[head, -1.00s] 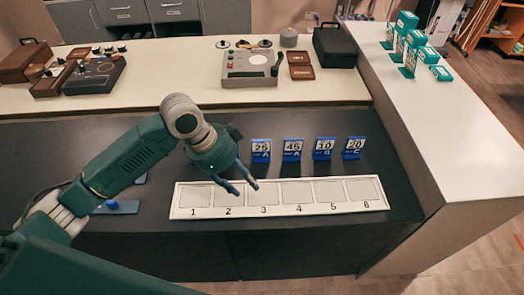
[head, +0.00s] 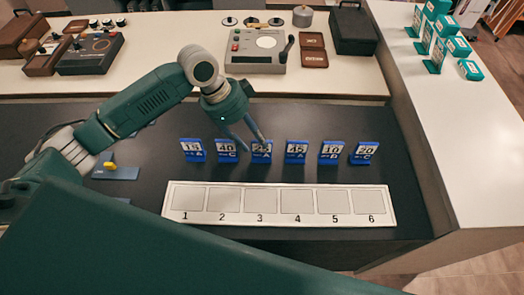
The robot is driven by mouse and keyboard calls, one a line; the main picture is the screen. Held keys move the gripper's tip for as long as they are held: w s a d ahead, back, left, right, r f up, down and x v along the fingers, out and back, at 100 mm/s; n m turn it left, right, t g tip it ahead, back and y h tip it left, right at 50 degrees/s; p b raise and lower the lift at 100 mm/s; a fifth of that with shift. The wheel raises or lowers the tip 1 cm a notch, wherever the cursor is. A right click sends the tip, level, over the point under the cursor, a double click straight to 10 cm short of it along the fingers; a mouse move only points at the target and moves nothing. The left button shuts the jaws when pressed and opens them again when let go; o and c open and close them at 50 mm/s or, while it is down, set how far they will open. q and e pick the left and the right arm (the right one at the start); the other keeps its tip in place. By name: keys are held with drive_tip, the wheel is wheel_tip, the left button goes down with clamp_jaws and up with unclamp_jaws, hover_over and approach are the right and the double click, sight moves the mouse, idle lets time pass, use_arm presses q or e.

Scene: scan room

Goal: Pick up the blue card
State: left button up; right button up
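Several blue cards stand in a row on the dark counter. From left they are a first card reading about 13 (head: 192,151), 40 C (head: 227,155), 25 A (head: 262,156), 45 A (head: 296,151), 10 (head: 331,152) and 20 C (head: 365,153). My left gripper (head: 254,144) points down at the 25 A card, its two fingers apart. One finger passes in front of this card's upper part and partly hides its number. Whether it touches the card I cannot tell. My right gripper is out of view.
A white strip with numbered slots (head: 280,219) lies in front of the cards, its slots empty. A blue-grey plate with a yellow piece (head: 115,172) lies at left. Behind is a pale counter (head: 180,84) with a grey device (head: 257,51). Another counter (head: 465,140) bounds the right.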

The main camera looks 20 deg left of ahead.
sight(258, 142)
use_arm(q)
drive_tip(key=x, duration=0.2)
drive_tip(key=p+x, duration=0.1)
drive_tip(key=x, duration=0.2)
drive_tip(key=shift+w+d+f+p, duration=0.25)
drive_tip(key=shift+w+p, duration=0.05)
drive_tip(key=shift+p, duration=0.1)
drive_tip(key=shift+f, duration=0.1)
drive_tip(key=shift+c, duration=0.3)
clamp_jaws()
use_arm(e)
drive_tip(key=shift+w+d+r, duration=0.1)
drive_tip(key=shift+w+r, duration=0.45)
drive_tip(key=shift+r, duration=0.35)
